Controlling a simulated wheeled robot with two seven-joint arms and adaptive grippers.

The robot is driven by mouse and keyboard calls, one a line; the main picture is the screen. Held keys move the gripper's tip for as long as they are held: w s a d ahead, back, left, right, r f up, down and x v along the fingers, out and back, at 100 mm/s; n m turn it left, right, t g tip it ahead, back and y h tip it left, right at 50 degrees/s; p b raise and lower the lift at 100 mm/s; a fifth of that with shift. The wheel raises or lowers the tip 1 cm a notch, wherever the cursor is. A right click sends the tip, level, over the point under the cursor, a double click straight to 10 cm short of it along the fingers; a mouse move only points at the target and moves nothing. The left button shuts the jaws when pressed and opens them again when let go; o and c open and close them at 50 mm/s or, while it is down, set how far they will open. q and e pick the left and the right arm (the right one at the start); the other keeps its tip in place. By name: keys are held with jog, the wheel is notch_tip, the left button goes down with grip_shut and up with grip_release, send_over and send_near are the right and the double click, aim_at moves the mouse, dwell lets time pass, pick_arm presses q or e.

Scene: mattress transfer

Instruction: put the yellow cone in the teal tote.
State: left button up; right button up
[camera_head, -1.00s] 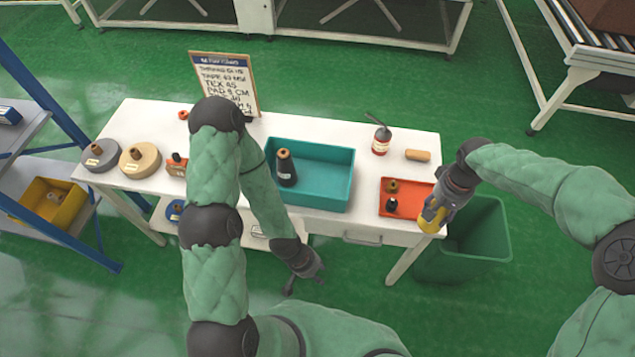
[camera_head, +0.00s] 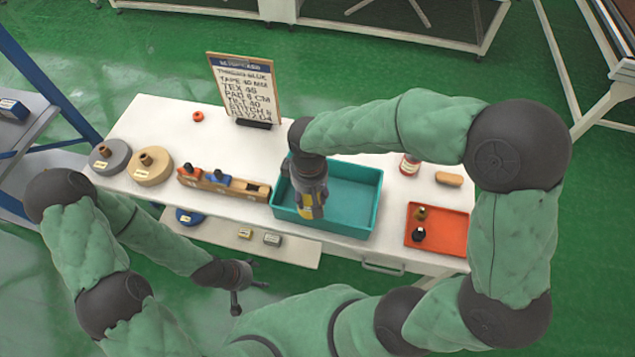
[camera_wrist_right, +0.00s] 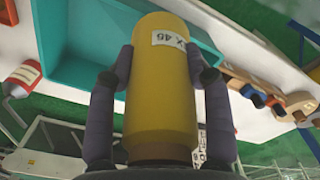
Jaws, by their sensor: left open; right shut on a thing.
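In the head view only a bit of the yellow cone (camera_head: 306,208) shows below my right gripper (camera_head: 312,200), which appears over the left part of the teal tote (camera_head: 352,230). The exact height of the cone above the tote floor is unclear. The tote also shows in the wrist view (camera_wrist_right: 78,70), beside and behind the cone. My left gripper (camera_head: 238,284) is open and empty, in front of the table.
An orange tray (camera_head: 450,232) with two small cones lies right of the tote. A wooden rack (camera_head: 222,186) stands close to its left. Grey (camera_head: 108,156) and tan (camera_head: 150,166) discs lie further left. A sign (camera_head: 245,88) stands at the back.

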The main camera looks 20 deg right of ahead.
jog(key=w+d+f+b, duration=0.1)
jog(key=d+f, duration=0.3)
jog(key=w+d+f+b, duration=0.1)
jog(key=d+f+b, duration=0.1)
jog(key=d+f, duration=0.2)
jog(key=w+d+f+b, duration=0.1)
jog(key=d+f+b, duration=0.1)
jog(key=d+f, duration=0.3)
jog(key=shift+d, duration=0.2)
jog(key=shift+r, duration=0.1)
jog(key=shift+s, duration=0.1)
jog(key=o, duration=0.9)
jog(key=shift+f, duration=0.2)
jog(key=o, duration=0.5)
jog(key=shift+c, duration=0.2)
